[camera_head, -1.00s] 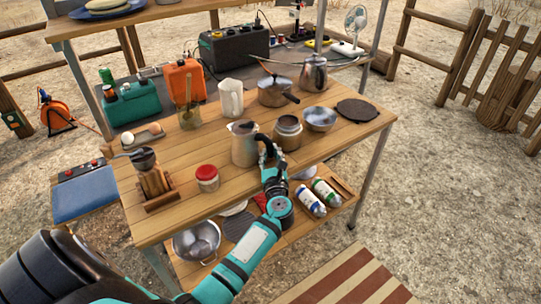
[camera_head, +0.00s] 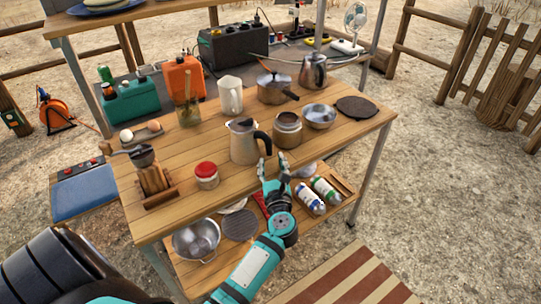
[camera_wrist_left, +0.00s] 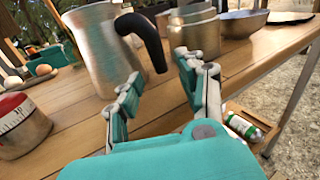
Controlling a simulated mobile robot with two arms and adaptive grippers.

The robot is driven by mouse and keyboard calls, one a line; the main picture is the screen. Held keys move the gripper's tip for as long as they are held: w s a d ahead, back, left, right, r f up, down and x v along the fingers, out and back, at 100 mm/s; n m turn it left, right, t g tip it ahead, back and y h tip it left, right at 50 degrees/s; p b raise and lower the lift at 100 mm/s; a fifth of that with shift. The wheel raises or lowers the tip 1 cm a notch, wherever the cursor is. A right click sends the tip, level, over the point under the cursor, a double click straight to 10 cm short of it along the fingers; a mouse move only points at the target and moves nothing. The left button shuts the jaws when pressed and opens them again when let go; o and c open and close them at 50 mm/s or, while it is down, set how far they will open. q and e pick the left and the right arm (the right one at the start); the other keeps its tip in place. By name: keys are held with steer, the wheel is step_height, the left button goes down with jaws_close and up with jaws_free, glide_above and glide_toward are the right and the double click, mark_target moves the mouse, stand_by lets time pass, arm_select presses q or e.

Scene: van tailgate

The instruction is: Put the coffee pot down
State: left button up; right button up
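The coffee pot (camera_head: 243,143) is a silver metal pot with a black handle. It stands upright on the wooden table (camera_head: 345,134), handle toward the right and front. In the left wrist view the pot (camera_wrist_left: 92,45) is partly cut off at the top, and its handle lies beyond the fingertips. My left gripper (camera_head: 273,166) is at the table's front edge, just in front of the handle. In the left wrist view its fingers (camera_wrist_left: 160,76) are spread, with nothing between them. My right gripper is not in view.
A metal pot base (camera_head: 288,132) stands right of the coffee pot, with a bowl (camera_head: 320,117) beyond it. A red-lidded jar (camera_head: 206,176) and a grinder (camera_head: 150,170) stand to the left. A white pitcher (camera_head: 230,95) and a saucepan (camera_head: 274,90) are behind.

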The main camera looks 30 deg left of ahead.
arm_select(q)
steer(key=v, duration=0.6)
steer(key=shift+s+d+b, duration=0.15)
steer(key=shift+b, duration=0.25)
